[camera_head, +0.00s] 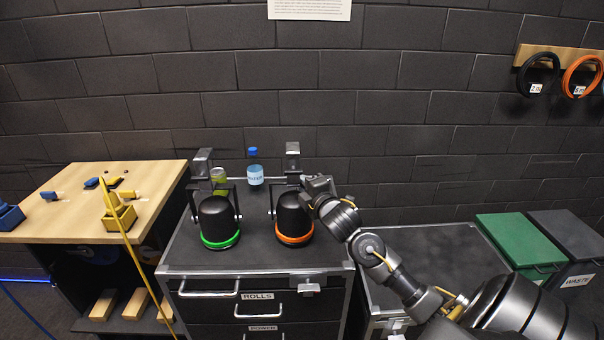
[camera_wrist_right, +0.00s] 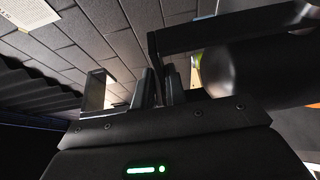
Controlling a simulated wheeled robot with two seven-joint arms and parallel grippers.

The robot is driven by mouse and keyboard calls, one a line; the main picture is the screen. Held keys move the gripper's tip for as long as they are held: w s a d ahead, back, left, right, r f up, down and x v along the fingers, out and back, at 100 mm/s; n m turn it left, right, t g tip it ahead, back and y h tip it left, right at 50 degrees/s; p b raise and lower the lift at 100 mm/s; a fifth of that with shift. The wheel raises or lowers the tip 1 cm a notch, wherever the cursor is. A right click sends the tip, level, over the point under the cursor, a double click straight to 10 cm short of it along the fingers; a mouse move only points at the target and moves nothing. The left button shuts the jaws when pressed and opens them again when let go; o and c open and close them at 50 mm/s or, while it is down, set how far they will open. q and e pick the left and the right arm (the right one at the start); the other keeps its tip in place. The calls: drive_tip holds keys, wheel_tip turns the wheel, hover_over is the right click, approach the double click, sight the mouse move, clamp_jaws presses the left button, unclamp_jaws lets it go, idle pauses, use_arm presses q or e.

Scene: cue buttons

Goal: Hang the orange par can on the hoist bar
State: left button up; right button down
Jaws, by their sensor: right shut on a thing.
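The orange par can (camera_head: 294,215) is a black lamp with an orange ring at its lower rim, a black yoke and a grey hook clamp (camera_head: 292,150) on top. It is upright on or just above the dark cabinet top; I cannot tell which. My right gripper (camera_head: 318,188) reaches in from the right and is shut on its yoke. In the right wrist view the fingers (camera_wrist_right: 157,88) meet the black yoke (camera_wrist_right: 230,32), and the can's dark body (camera_wrist_right: 265,72) is to the right. No hoist bar is clearly visible. My left gripper is out of view.
A similar par can with a green ring (camera_head: 217,222) stands close on the left. A water bottle (camera_head: 254,170) and a green can (camera_head: 218,178) are behind. A wooden table (camera_head: 75,225) is left; green (camera_head: 520,242) and grey bins are right. The lower right cabinet top (camera_head: 430,250) is clear.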

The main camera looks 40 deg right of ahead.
drive_tip(key=shift+f, duration=0.2)
drive_tip(key=shift+f, duration=0.15)
drive_tip(key=c, duration=1.7)
unclamp_jaws()
drive_tip(key=shift+s+f, duration=0.1)
drive_tip(key=shift+f, duration=0.05)
drive_tip(key=shift+o, duration=1.3)
